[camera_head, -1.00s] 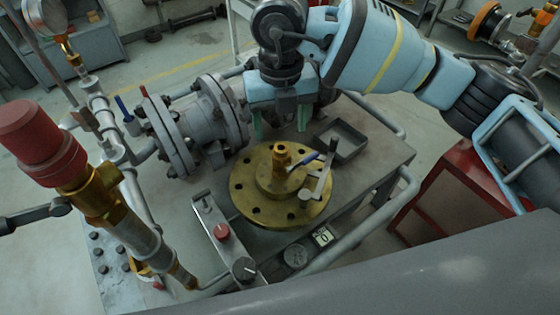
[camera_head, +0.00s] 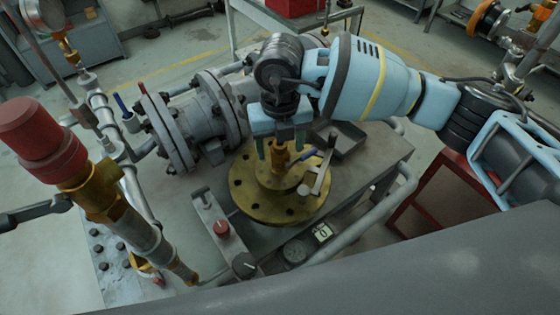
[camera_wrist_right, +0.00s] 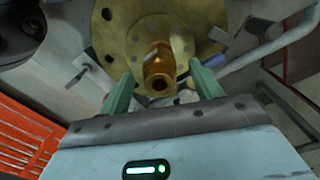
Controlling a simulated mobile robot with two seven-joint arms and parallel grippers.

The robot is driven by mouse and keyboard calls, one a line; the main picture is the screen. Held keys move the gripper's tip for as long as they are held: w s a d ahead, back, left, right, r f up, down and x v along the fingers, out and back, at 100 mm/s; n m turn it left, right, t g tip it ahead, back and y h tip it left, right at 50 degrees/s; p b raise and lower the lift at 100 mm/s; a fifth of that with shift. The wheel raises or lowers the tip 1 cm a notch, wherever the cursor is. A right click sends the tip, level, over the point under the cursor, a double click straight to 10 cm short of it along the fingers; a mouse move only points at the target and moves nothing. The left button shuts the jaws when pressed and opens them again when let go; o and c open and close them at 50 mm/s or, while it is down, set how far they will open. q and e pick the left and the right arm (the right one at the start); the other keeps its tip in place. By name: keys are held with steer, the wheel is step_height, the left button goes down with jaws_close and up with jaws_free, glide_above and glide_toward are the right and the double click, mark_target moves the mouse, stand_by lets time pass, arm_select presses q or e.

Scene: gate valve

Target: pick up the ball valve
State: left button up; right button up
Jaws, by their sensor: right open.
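The brass ball valve (camera_head: 280,164) stands upright at the middle of a round brass flange (camera_head: 246,198) on the grey bench. A small blue lever (camera_head: 309,154) shows beside it. My right gripper (camera_head: 281,148) is open just above the valve, pointing down, with its green fingers on either side of the valve's top. In the right wrist view the valve's round open end (camera_wrist_right: 157,84) lies between the two spread fingers (camera_wrist_right: 160,76), with gaps on both sides. My left gripper is not in view.
A grey flanged pipe (camera_head: 195,120) lies behind and left. A dark tray (camera_head: 345,138) sits right of the valve. A metal crank (camera_head: 318,178) stands on the flange's right side. A red-capped valve assembly (camera_head: 38,130) rises at the left. A tube rail (camera_head: 375,215) borders the bench.

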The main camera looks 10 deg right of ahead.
steer(key=shift+c, duration=0.3)
jaws_close()
steer(key=shift+r, duration=0.1)
step_height(320, 180, up, 10)
stand_by(0.7)
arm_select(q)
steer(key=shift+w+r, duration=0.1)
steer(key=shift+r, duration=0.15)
arm_select(e)
steer(key=shift+r, duration=0.2)
